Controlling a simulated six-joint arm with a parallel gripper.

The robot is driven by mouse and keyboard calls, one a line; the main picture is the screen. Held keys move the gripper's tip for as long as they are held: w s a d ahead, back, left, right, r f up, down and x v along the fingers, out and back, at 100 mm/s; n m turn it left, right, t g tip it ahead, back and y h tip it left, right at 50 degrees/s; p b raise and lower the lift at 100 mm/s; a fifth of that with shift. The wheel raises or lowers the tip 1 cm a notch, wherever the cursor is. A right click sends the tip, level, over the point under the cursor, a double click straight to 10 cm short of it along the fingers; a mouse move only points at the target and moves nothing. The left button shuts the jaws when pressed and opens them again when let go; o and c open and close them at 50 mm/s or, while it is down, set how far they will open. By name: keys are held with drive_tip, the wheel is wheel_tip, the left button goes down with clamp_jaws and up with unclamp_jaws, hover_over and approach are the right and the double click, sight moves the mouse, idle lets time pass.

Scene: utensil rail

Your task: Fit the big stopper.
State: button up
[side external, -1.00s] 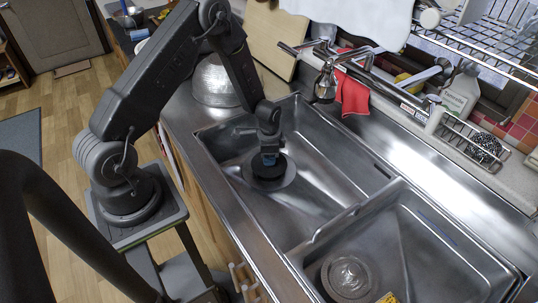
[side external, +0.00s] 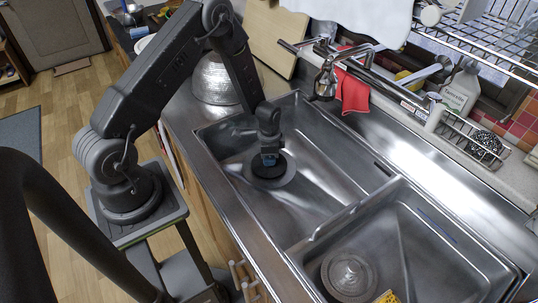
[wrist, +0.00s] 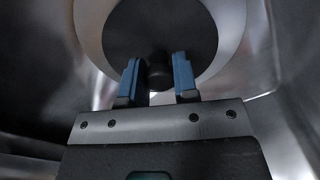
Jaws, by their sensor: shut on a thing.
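The big stopper (side external: 268,169) is a black disc in the left sink basin (side external: 335,165). It sits at the drain, inside a pale round ring (side external: 288,177). In the wrist view the stopper (wrist: 160,30) shows as a dark disc with a small dark knob (wrist: 160,74). My gripper (side external: 268,158) is low in the basin, directly over the stopper. In the wrist view the blue fingers of my gripper (wrist: 158,75) are on either side of the knob, shut on it. Whether the stopper is fully seated cannot be told.
The right basin (side external: 420,235) has its own round drain fitting (side external: 348,273) and a yellow item (side external: 388,297). A divider (side external: 345,220) separates the basins. The faucet (side external: 325,80) and a red cloth (side external: 353,92) are at the back. A metal bowl (side external: 213,80) stands left of the basin.

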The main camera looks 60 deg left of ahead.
drive_tip(key=shift+f, duration=0.5)
drive_tip(key=o, duration=1)
wheel_tip(320, 180, up, 14)
drive_tip(key=shift+f, duration=0.1)
drive_tip(key=s+d+r+n+t, duration=0.2)
drive_tip(key=s+d+r, duration=0.15)
drive_tip(key=r, duration=0.55)
drive_tip(key=s+d+r+n+t, duration=0.1)
drive_tip(key=s+d+r, duration=0.25)
drive_tip(key=r, duration=0.55)
drive_tip(key=s+d+r+n+t, duration=0.1)
drive_tip(key=s+r, duration=0.1)
drive_tip(key=s, duration=0.2)
drive_tip(key=s+d+r+n, duration=0.1)
drive_tip(key=s+d+r, duration=0.1)
drive_tip(key=s, duration=0.2)
drive_tip(key=s+d+r+n+t, duration=0.1)
drive_tip(key=s+d+r, duration=0.1)
drive_tip(key=s+r, duration=0.1)
drive_tip(key=shift+s+d+r+t, duration=0.1)
drive_tip(key=shift+s+t, duration=0.05)
drive_tip(key=shift+s, duration=0.3)
drive_tip(key=shift+s+d+t, duration=0.1)
drive_tip(key=shift+s+t, duration=0.05)
drive_tip(key=shift+s, duration=0.25)
